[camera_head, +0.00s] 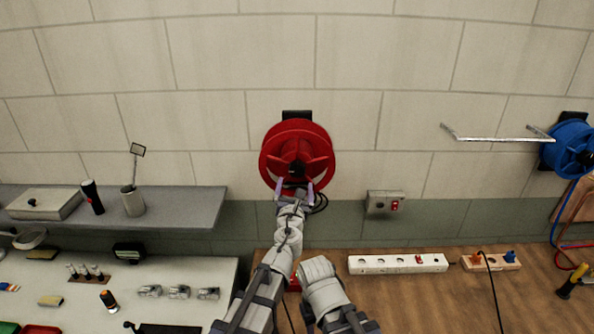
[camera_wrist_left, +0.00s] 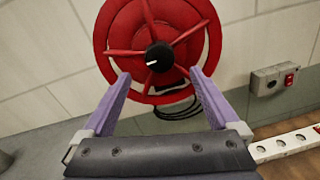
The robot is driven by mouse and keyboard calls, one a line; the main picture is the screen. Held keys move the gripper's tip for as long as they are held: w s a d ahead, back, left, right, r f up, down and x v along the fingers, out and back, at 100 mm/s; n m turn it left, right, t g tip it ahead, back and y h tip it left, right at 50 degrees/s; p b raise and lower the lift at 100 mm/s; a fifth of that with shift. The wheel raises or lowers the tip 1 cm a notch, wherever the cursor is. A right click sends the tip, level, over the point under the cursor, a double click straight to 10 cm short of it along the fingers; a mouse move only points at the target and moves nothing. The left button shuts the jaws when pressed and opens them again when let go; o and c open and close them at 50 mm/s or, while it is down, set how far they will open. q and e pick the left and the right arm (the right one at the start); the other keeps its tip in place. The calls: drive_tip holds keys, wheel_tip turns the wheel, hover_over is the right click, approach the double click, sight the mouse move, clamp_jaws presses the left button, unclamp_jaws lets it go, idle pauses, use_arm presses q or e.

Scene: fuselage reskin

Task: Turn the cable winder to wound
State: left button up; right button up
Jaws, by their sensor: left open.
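The cable winder is a red wheel-shaped reel (camera_head: 297,148) with spokes, fixed to the wall at the middle of the head view. In the left wrist view the red reel (camera_wrist_left: 163,12) shows a black hub knob (camera_wrist_left: 159,57) with a white mark. A black cable (camera_wrist_left: 178,110) hangs in loops at its lower edge. My left gripper (camera_head: 294,186) is in front of the reel's lower part. Its two purple fingers (camera_wrist_left: 159,85) are spread apart with nothing between them, just below the hub. My right arm ends low beside the left; its fingers are not seen.
A grey switch box (camera_head: 385,204) with a red switch is on the wall to the right. A white power strip (camera_head: 398,264) lies on the wooden bench. A blue reel (camera_head: 570,149) hangs at far right. A grey shelf (camera_head: 165,205) holds a cup and a torch.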

sight(297, 171)
use_arm(q)
drive_tip(key=w, duration=0.7)
drive_tip(key=shift+w+d, duration=0.2)
drive_tip(key=shift+w, duration=0.2)
drive_tip(key=shift+s, duration=0.1)
drive_tip(key=shift+c, duration=0.2)
drive_tip(key=c, duration=1.3)
